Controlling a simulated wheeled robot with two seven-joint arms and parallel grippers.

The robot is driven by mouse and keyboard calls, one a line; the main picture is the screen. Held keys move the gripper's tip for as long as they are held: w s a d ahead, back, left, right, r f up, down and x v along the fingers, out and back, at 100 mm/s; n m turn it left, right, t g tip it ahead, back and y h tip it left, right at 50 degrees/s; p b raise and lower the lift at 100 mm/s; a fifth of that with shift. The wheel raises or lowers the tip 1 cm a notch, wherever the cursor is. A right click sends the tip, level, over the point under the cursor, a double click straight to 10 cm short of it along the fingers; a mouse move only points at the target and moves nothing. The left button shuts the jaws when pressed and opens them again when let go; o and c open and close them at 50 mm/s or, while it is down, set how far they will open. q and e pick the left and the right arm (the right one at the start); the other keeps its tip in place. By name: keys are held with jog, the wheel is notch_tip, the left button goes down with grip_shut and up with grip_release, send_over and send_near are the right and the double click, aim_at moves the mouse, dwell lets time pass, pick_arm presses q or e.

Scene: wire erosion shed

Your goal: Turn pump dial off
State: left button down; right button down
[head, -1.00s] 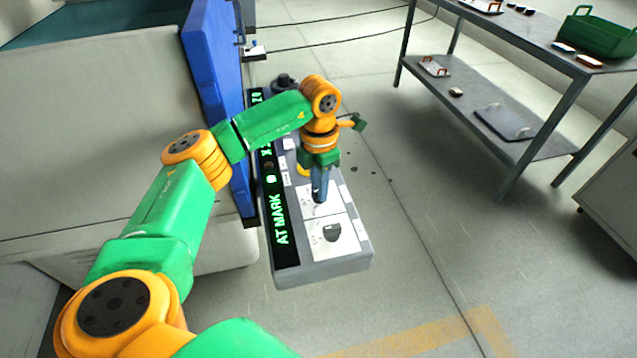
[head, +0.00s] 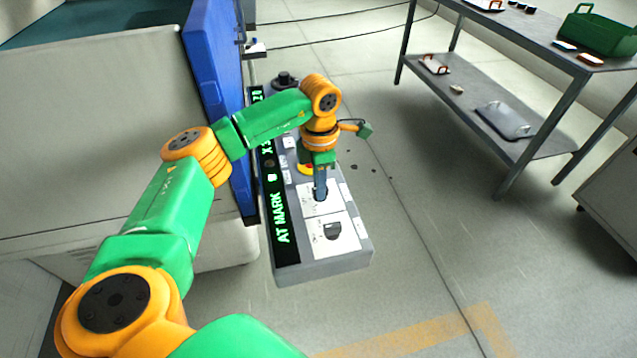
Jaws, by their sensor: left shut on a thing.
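The control panel (head: 330,272) is a grey box with a black display strip (head: 283,222) reading "AT MARK" in green. On its top are two white plates, each a dial place. The near plate (head: 342,244) carries a dark dial (head: 333,231). My left gripper (head: 320,194) points down at the far white plate (head: 308,202) and is shut on a dial there, which its fingers mostly hide. I cannot read which way that dial points. My right gripper is not in view.
A red and yellow button (head: 304,169) and a black knob (head: 285,80) sit farther back on the panel. A blue door (head: 215,100) stands close on the left. A grey shelf table (head: 480,110) stands at the right.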

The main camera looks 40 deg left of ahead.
pick_arm(q)
jog(key=c, duration=0.8)
grip_release()
jog(key=shift+w+d+f, duration=0.1)
jog(key=shift+w+d, duration=0.05)
notch_tip(320, 180, up, 7)
jog(key=shift+r, duration=0.1)
